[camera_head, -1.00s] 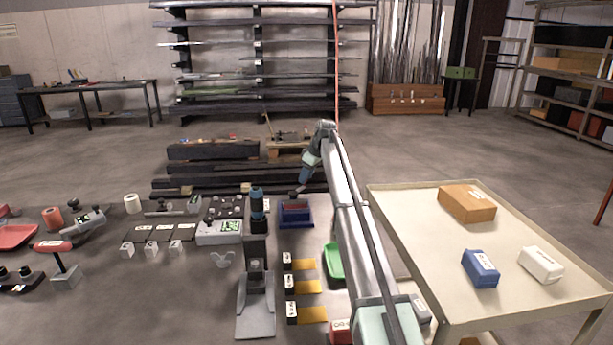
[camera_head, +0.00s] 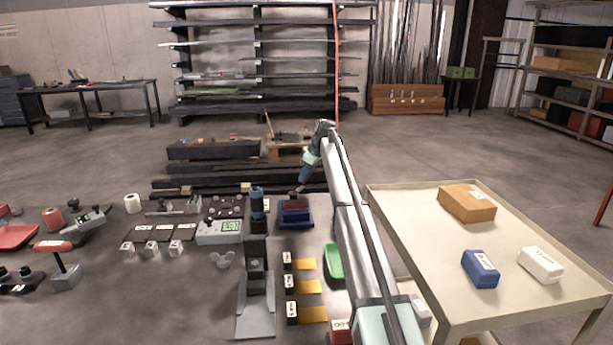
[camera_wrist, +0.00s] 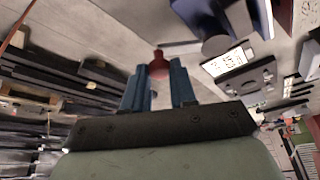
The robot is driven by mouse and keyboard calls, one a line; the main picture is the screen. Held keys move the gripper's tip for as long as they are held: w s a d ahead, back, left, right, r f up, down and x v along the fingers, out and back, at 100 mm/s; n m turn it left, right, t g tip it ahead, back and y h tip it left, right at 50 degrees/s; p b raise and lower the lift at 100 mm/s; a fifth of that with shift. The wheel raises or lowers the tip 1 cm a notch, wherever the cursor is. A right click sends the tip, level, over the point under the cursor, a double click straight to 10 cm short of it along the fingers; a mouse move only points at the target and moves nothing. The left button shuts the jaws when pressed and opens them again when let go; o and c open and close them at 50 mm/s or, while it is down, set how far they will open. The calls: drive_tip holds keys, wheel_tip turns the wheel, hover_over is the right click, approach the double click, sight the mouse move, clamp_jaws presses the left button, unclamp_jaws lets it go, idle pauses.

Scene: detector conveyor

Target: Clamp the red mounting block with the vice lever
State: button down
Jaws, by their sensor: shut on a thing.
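A blue vice-like fixture (camera_head: 296,223) stands on the bench left of my arm, with a dark red block (camera_head: 294,209) that appears to sit inside it. My gripper (camera_head: 297,191) is just above its back edge. In the wrist view, my two blue fingers (camera_wrist: 160,85) are shut on a small red knob (camera_wrist: 159,63), which appears to be the end of the vice lever. The lever's shaft is mostly hidden, and the contact between block and jaws cannot be made out.
A grey device with a green display (camera_head: 220,232) stands left of the fixture. A dark upright stand (camera_head: 256,255) is in front of it. A green tray (camera_head: 334,262) and yellow plates (camera_head: 308,287) lie nearer. A cream cart (camera_head: 520,220) with boxes is at right.

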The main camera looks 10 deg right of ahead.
drive_tip(key=w+a+n+g, duration=0.1)
drive_tip(key=a+n+g, duration=0.4)
drive_tip(key=a+n, duration=0.4)
drive_tip(key=shift+n+g, duration=0.4)
drive_tip(key=shift+n, duration=2.9)
drive_tip(key=shift+a+h, duration=0.15)
drive_tip(key=shift+h, duration=0.15)
drive_tip(key=c, duration=0.9)
unclamp_jaws()
drive_tip(key=shift+d, duration=0.2)
